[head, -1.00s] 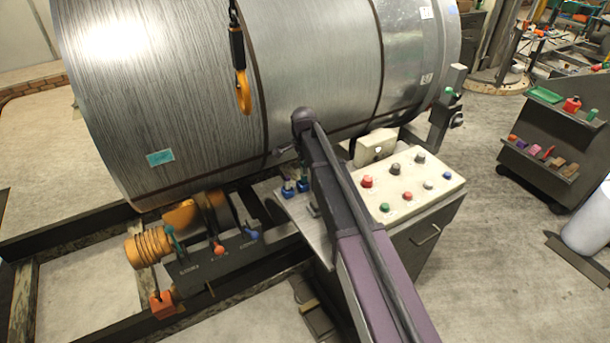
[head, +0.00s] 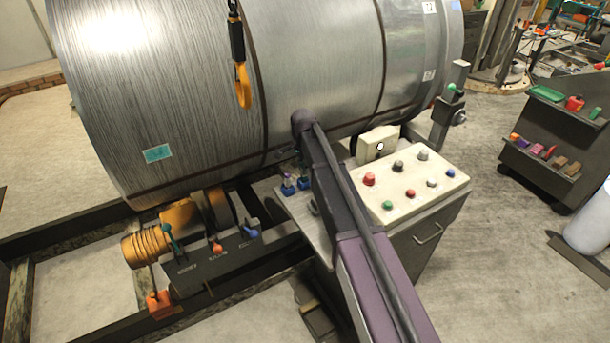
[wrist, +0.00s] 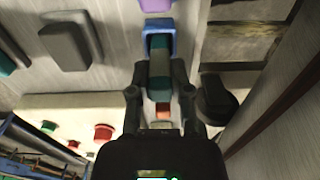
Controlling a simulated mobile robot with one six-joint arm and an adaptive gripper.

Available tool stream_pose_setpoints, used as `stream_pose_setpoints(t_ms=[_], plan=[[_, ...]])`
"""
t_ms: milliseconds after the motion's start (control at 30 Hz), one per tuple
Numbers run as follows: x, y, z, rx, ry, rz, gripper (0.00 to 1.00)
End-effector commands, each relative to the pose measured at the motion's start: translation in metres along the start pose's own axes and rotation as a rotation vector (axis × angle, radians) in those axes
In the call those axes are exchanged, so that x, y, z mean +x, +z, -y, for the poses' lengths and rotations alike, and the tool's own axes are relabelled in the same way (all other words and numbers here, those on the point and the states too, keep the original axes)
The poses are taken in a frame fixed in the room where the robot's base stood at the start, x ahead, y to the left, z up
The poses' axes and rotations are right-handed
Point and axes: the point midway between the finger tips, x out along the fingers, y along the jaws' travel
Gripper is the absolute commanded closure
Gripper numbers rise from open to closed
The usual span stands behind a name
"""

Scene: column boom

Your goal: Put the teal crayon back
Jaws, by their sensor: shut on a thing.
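My gripper (wrist: 160,98) is shut on the teal crayon (wrist: 159,68) in the wrist view, with a finger on each side. The crayon's far end overlaps a blue holder (wrist: 159,24); I cannot tell how deep it sits in it. A purple piece (wrist: 155,5) shows just beyond the holder. In the head view, two small blue holders (head: 288,190) stand on the grey ledge left of the button panel. My purple arm hides most of the gripper there.
The cream button panel (head: 403,187) lies right of my arm. A large metal coil (head: 220,90) rises behind, with a yellow hook (head: 242,85) hanging before it. Coloured levers (head: 216,247) stand at left. A black knob (wrist: 216,98) is right of my gripper in the wrist view.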

Motion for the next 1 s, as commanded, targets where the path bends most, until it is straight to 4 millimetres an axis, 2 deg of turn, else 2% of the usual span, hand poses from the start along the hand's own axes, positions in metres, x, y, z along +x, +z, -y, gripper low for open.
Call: stream_pose_setpoints(t_ms=[33,133,733,767,867,1000], plan=[[0.0077,-0.0001,0.0007,0.000,0.001,0.000,1.00],[0.0118,-0.0001,0.0008,0.000,0.001,0.000,1.00],[0.0168,0.0004,-0.0042,0.000,-0.005,-0.001,1.00],[0.0166,0.0004,-0.0042,0.000,-0.005,-0.001,0.71],[0.0157,0.0003,-0.0044,0.000,-0.005,-0.001,0.42],[0.0156,0.0003,-0.0049,0.001,-0.005,-0.001,0.40]])
